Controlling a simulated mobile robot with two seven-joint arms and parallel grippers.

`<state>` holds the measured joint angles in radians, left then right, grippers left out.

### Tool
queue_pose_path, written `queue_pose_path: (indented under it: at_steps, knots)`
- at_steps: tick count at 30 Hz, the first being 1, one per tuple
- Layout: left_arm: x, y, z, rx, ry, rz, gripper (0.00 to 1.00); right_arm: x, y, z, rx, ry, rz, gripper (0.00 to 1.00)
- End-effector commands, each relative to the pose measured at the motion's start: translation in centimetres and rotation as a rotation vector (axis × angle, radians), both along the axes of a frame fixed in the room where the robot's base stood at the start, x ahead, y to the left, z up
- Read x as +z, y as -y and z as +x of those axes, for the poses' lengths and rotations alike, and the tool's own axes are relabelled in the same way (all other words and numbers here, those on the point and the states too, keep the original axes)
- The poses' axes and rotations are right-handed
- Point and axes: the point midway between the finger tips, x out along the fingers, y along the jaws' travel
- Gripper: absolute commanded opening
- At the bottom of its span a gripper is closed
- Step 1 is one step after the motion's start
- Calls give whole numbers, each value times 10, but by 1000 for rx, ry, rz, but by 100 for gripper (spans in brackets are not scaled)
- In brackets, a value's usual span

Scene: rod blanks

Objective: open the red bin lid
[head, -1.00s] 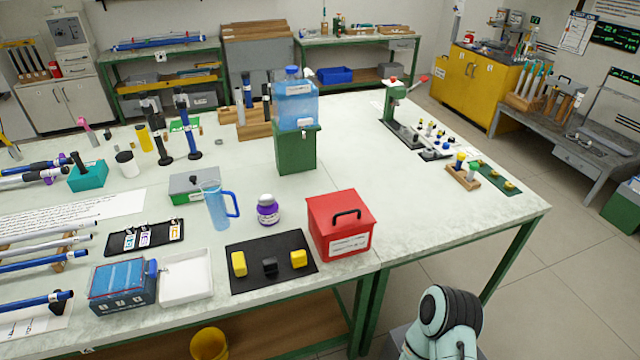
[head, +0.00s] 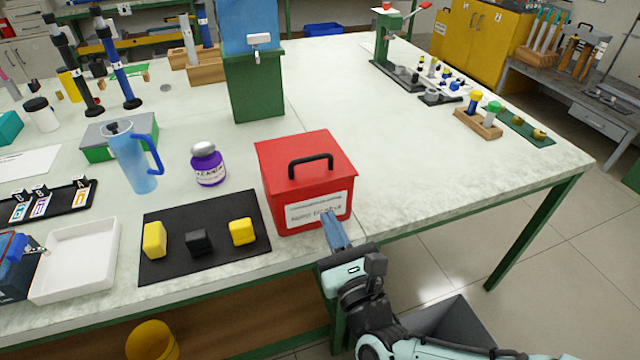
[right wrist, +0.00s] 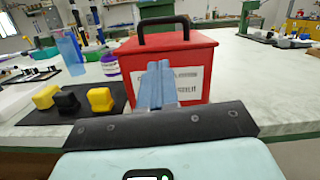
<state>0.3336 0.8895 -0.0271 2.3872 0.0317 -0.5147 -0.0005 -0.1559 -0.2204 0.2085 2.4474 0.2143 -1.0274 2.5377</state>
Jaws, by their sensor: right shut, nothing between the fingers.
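The red bin (head: 290,200) stands upright near the front edge of the table. Its red lid (head: 285,155) is down, with a black arched handle (head: 311,165) on top and a white label on the front. It also shows in the right wrist view (right wrist: 130,70), straight ahead. My right gripper (head: 333,220) is in front of the label, low on the bin's front side. Its blue fingers (right wrist: 156,80) are together and empty, below the handle. I cannot tell whether they touch the bin. My left gripper is not in view.
A black mat (head: 180,255) with yellow and black blocks lies left of the bin. A purple-labelled jar (head: 208,168) and a blue jug (head: 132,160) stand behind the mat. A green stand with a water tank (head: 255,85) is behind the bin.

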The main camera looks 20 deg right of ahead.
Motion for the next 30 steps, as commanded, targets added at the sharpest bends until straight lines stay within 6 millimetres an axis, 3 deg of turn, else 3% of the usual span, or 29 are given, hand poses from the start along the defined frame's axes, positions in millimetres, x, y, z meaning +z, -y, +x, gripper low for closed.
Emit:
queue_pose_path:
  at_steps: [3, 7, 21, 30]
  knots:
    - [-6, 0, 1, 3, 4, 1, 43, 10, -1, -3, 10, 38, 80, 0]
    - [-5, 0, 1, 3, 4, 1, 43, 14, -1, 8, 11, 40, 93, 0]
    - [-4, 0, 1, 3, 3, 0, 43, 29, -4, 83, 11, 38, 89, 0]
    - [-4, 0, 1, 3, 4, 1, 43, 31, -4, 94, 11, 38, 88, 0]
